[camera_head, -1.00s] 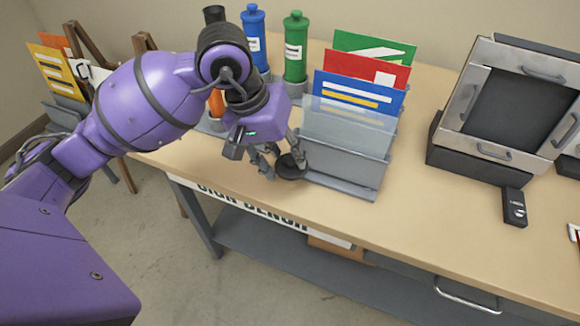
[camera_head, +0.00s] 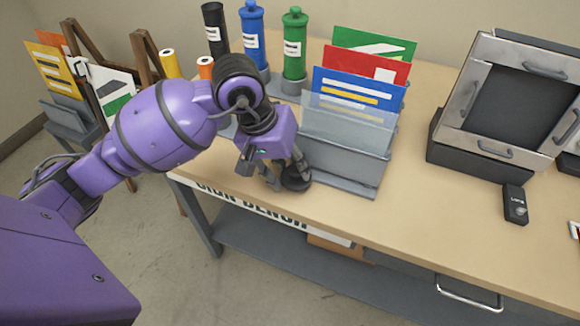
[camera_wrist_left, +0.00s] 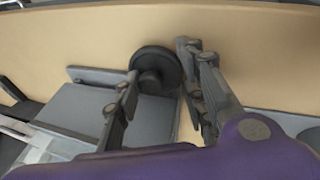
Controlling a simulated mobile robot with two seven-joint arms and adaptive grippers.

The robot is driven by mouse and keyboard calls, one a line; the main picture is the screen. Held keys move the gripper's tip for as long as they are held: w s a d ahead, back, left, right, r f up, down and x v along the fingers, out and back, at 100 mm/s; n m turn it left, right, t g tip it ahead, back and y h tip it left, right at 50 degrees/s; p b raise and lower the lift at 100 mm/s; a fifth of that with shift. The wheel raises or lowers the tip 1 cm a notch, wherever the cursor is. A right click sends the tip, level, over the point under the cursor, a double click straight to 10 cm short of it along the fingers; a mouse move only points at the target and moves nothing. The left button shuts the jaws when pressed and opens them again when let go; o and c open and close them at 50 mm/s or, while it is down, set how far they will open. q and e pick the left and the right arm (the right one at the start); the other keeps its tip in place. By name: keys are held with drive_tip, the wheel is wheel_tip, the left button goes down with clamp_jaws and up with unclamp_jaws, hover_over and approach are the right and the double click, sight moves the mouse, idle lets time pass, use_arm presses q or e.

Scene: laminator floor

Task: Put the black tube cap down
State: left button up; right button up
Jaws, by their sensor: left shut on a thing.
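The black tube cap (camera_head: 297,178) is a round dark disc near the bench's front edge, left of the grey sign rack. My left gripper (camera_head: 284,178) is shut on it, pointing down. In the left wrist view the cap (camera_wrist_left: 155,66) shows its round face with a knob, at the fingertips of my left gripper (camera_wrist_left: 160,84). The cap is low, close to the bench top; I cannot tell whether it touches. My right gripper is not in view.
The sign rack (camera_head: 345,168) holds blue, red and green signs just right of the cap. Black (camera_head: 215,32), blue (camera_head: 253,40) and green (camera_head: 294,45) tubes stand behind. A laminator-like machine (camera_head: 510,105) and small black device (camera_head: 515,205) are right. Bench top (camera_head: 420,225) is clear at front.

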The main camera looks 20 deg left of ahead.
use_arm(q)
drive_tip(key=shift+f, duration=0.3)
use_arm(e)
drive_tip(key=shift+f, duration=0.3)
use_arm(q)
drive_tip(key=o, duration=0.9)
drive_tip(key=shift+r, duration=0.1)
drive_tip(key=shift+o, duration=0.2)
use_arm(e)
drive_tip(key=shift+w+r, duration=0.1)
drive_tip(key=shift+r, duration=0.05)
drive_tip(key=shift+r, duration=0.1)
use_arm(q)
drive_tip(key=shift+r, duration=0.4)
drive_tip(key=shift+r+p, duration=0.55)
drive_tip(key=shift+p, duration=0.15)
drive_tip(key=v, duration=1.1)
drive_tip(key=shift+b, duration=0.4)
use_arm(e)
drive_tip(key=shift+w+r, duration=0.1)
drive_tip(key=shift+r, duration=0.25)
use_arm(q)
drive_tip(key=shift+s+a, duration=0.1)
drive_tip(key=shift+a, duration=0.05)
